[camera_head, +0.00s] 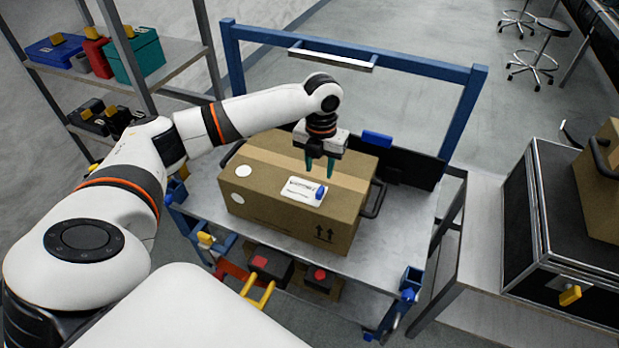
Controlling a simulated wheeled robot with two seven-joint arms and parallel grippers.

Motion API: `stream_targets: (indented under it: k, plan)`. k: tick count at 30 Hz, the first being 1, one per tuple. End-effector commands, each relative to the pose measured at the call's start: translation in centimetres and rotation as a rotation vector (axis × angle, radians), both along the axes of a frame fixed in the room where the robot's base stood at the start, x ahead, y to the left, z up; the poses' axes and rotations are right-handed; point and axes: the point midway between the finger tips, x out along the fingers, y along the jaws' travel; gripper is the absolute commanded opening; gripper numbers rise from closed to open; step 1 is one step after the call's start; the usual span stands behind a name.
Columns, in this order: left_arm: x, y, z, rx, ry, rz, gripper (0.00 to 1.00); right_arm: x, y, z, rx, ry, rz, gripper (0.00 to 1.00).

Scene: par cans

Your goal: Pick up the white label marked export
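A white label (300,191) with dark print and a blue spot at its right end lies on top of a brown cardboard box (286,226). The print is too small to read, so I cannot tell whether it says export. My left gripper (319,172) points down just above the label's far edge. Its two teal fingers are apart with nothing seen between them. I cannot tell whether the fingertips touch the box top. My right gripper is not in view.
The box stands on a grey cart top (210,190) with a blue frame (400,63) behind it. Dark handles stick out at the box's sides. A black case (562,225) stands at the right. A shelf (180,62) with coloured boxes is at the left.

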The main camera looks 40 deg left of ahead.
Motion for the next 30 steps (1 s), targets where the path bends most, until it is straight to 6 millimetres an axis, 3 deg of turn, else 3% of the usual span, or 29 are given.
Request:
stream_targets:
  k: [3,11,18,28,30]
  plan:
    - [0.0,0.0,-1.9,0.000,0.001,0.001,0.40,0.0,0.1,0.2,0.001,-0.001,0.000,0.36]
    - [0.1,-0.1,-3.9,-0.001,0.001,0.001,0.40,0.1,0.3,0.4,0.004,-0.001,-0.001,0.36]
    - [0.4,-0.2,-7.4,0.000,0.000,0.002,0.40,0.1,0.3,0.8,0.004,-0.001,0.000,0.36]
    - [0.4,-0.2,-8.2,0.001,-0.003,0.001,0.40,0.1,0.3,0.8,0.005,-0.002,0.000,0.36]
    - [0.4,-0.2,-8.2,0.001,-0.003,0.001,0.29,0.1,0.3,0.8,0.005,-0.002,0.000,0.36]
